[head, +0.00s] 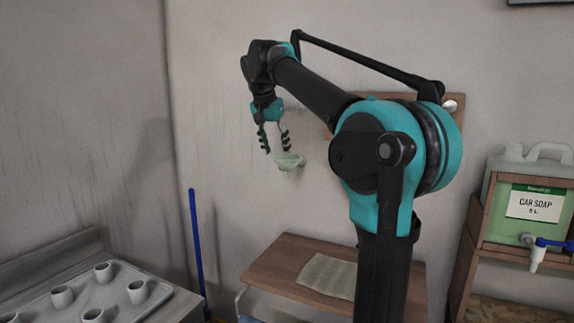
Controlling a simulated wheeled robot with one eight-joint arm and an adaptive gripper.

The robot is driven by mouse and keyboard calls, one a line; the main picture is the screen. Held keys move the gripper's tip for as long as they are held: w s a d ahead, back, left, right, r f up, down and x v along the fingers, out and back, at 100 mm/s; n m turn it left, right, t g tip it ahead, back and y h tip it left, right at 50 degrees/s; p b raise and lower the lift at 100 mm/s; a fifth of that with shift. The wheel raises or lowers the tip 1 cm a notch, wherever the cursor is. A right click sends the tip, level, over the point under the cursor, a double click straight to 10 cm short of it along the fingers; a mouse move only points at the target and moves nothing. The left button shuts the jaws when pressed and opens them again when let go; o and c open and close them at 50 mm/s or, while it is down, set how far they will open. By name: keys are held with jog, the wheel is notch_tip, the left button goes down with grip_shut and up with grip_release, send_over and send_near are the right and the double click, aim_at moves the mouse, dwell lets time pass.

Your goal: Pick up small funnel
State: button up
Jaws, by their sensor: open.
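A small pale green funnel-like piece (289,161) shows in front of the back wall, in the middle of the head view. I take it for the small funnel; what holds it up there cannot be made out. My gripper (275,149) points down just above it and slightly to its left. Its two dark fingers are apart, with nothing seen between them. The right finger ends close to the funnel's rim in the picture; whether they touch cannot be told.
A wooden board (449,82) is on the wall behind my arm. Below is a wooden table (262,270) with a beige cloth (328,275). A car soap drum (529,203) with a tap stands at right. A tray (122,308) with several cups is at lower left, near a blue pole (196,243).

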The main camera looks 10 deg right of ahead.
aim_at(279, 161)
jog(key=shift+x, duration=3.05)
jog(key=shift+w+r, duration=0.1)
jog(key=c, duration=1)
jog(key=shift+o, duration=0.2)
